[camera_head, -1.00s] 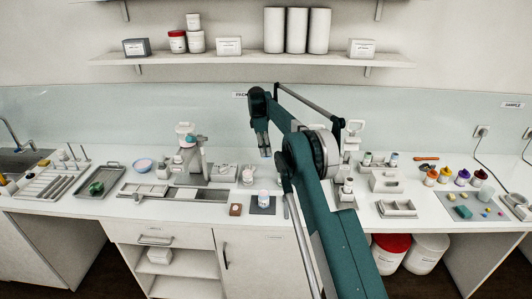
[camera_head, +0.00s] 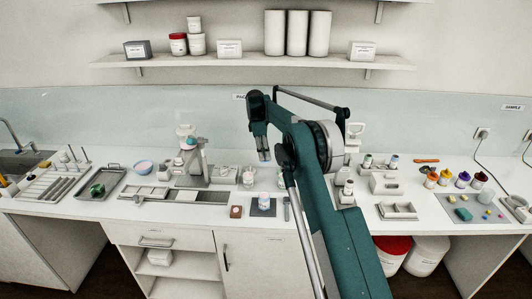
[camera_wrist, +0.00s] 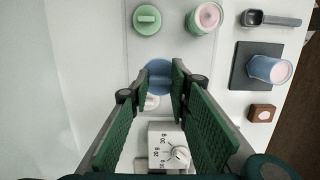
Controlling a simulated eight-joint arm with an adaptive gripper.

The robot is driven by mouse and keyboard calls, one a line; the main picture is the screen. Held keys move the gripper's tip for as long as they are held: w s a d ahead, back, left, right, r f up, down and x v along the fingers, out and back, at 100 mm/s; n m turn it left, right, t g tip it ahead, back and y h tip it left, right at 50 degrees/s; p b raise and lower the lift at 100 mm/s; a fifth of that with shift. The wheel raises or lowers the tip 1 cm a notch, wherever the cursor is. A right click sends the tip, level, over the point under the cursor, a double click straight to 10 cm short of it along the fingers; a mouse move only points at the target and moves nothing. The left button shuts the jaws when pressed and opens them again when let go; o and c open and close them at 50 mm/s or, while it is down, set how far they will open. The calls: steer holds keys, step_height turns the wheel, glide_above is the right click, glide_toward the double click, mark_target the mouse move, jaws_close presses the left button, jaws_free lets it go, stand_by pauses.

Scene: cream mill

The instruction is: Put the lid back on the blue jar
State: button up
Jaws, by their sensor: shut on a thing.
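My gripper (camera_wrist: 160,83) has its green fingers shut on the round blue lid (camera_wrist: 158,73), seen between the fingertips in the wrist view. In the head view my gripper (camera_head: 265,156) is raised above the counter, higher in the picture than the jar. The blue jar (camera_wrist: 268,69) stands open on a dark square mat (camera_wrist: 240,77), with pale pink content inside. It lies to the right of the lid in the wrist view, apart from it. The jar (camera_head: 264,200) also shows in the head view near the counter's front. The lid's underside is hidden.
A green jar (camera_wrist: 207,17) with pink content and a green lid (camera_wrist: 147,18) are close by. A scoop (camera_wrist: 270,18) and a small brown block (camera_wrist: 261,113) flank the mat. A white dial device (camera_wrist: 170,147) is below the fingers. A dispenser stand (camera_head: 190,155) stands left.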

steer(key=s+r+p, duration=0.2)
steer(key=s+p, duration=0.1)
steer(key=s, duration=2)
steer(key=shift+s+d+r, duration=0.25)
steer(key=shift+d+r, duration=0.05)
steer(key=shift+d, duration=0.05)
steer(key=shift+f, duration=0.2)
steer(key=shift+f+b, duration=1)
steer(key=shift+f, duration=1.05)
steer(key=shift+f+b, duration=0.65)
steer(key=shift+b, duration=0.7)
stand_by(1.8)
